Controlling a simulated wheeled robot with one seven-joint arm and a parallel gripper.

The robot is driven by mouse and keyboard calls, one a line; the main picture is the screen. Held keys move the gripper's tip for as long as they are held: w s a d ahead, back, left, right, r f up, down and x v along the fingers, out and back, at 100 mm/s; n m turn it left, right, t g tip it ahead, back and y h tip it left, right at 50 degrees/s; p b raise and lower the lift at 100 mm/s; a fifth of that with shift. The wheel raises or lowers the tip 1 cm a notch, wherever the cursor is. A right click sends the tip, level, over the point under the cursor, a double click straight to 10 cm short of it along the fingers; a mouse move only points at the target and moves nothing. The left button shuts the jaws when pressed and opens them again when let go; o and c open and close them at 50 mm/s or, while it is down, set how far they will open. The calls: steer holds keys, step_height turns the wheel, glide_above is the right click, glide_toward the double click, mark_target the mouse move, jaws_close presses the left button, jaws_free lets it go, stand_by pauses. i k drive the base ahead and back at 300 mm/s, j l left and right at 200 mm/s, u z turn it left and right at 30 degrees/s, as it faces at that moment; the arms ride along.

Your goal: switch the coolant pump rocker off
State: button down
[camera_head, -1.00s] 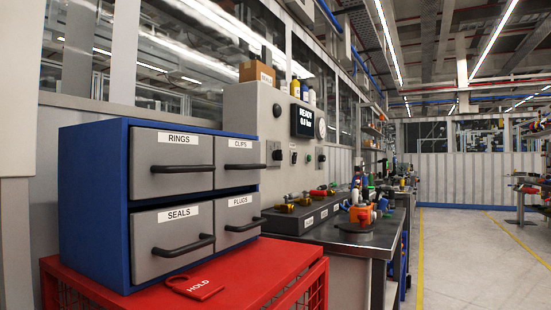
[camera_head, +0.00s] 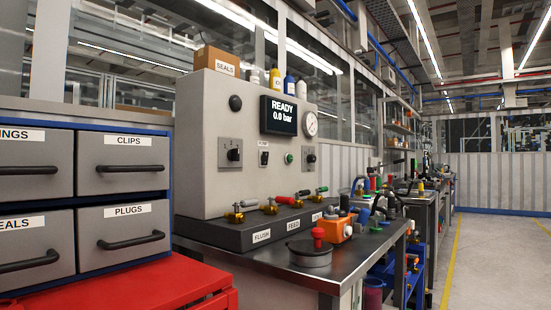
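A grey control panel (camera_head: 205,130) stands at the back of the metal workbench. A small dark rocker switch (camera_head: 264,158) sits low on its face under a small label, too small to read surely; I cannot tell which way it is tipped. To its left is a black rotary switch (camera_head: 234,154), to its right a green button (camera_head: 289,158) and another dark switch (camera_head: 310,158). The display (camera_head: 279,116) reads READY 0.0 bar. My gripper is not in view.
A drawer cabinet (camera_head: 89,124) on a red cart (camera_head: 150,285) stands at the left front. Before the panel are a valve block (camera_head: 220,237) with levers, a pot with a red knob (camera_head: 310,250) and an orange device (camera_head: 336,228). Floor (camera_head: 500,255) at the right is clear.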

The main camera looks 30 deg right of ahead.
mark_target(265, 158)
steer(key=i+l+u, duration=0.1)
steer(key=l, duration=1.45)
steer(key=i+l, duration=0.1)
steer(key=l, duration=1.5)
steer(key=i+u, duration=0.05)
